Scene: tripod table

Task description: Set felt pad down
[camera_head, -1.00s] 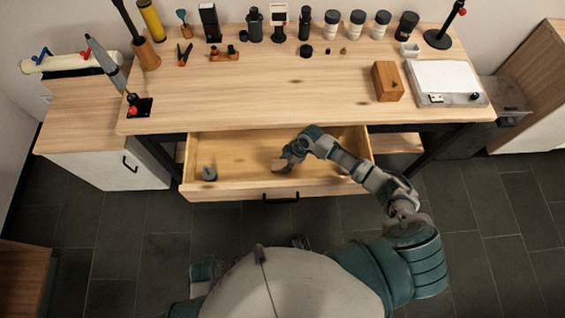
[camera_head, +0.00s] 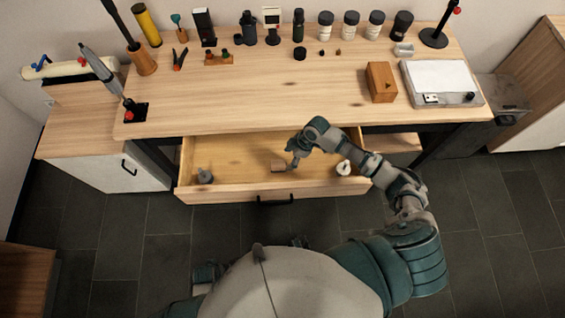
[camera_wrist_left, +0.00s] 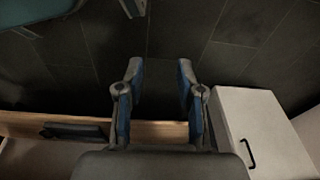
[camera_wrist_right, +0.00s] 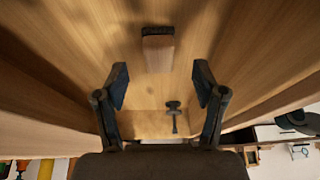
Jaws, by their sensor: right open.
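The felt pad (camera_head: 278,166), a small brown block, lies on the floor of the open drawer (camera_head: 235,187), near its middle. In the right wrist view the block (camera_wrist_right: 158,52) has a dark strip along its far end and lies just beyond the fingertips, apart from them. My right gripper (camera_head: 291,160) is beside the pad, on its right in the head view; the right wrist view shows its fingers (camera_wrist_right: 160,82) spread and empty. My left gripper (camera_wrist_left: 158,78) is open and empty over the dark floor by the drawer edge.
A grey knobbed object (camera_head: 204,176) stands at the drawer's left, a white round object (camera_head: 343,168) at its right. The tabletop (camera_head: 270,95) above holds bottles, jars, a wooden block (camera_head: 381,82) and a white device (camera_head: 441,82). The drawer floor around the pad is mostly clear.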

